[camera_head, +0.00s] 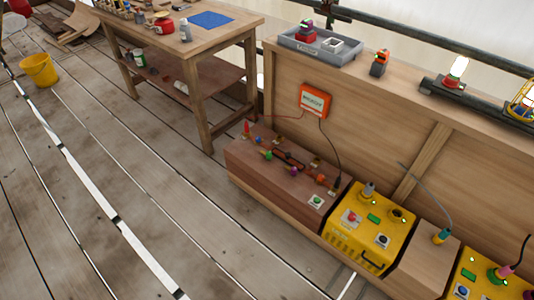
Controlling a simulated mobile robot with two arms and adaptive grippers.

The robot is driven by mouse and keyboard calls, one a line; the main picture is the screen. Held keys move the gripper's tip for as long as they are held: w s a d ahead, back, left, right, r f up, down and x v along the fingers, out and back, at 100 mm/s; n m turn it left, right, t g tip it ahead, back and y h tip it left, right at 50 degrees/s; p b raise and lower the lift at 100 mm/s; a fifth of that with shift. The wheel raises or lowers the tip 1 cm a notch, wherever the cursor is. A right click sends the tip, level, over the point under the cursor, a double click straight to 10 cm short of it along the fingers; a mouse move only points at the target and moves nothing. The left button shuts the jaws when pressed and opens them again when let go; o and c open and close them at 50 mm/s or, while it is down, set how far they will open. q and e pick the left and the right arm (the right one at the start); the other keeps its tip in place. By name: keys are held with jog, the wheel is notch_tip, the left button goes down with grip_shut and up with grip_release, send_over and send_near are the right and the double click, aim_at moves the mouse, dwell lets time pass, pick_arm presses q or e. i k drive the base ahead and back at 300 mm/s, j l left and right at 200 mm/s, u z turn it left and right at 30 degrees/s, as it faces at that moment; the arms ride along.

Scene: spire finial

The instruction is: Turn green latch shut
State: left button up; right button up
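A brown wooden box (262,176) stands low against a wooden panel. On its top is a row of small coloured parts. A small green knob (268,155) sits near the left front edge of that top, and it may be the green latch. Its exact turn position is too small to tell. A green button (317,200) on a white plate sits at the box's right front corner. Neither of my grippers shows in this view.
A yellow control box (369,228) stands right of the brown box, then a wooden block (425,250). An orange device (314,101) hangs on the panel with cables running down. A workbench (190,60) stands behind left. The plank floor in front is clear.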

aim_at(269, 155)
jog(key=i+j+z, duration=0.15)
jog(key=i, duration=0.25)
jog(key=i+z, duration=0.15)
jog(key=i, duration=0.3)
jog(key=i+j+z, duration=0.2)
jog(key=i, duration=0.2)
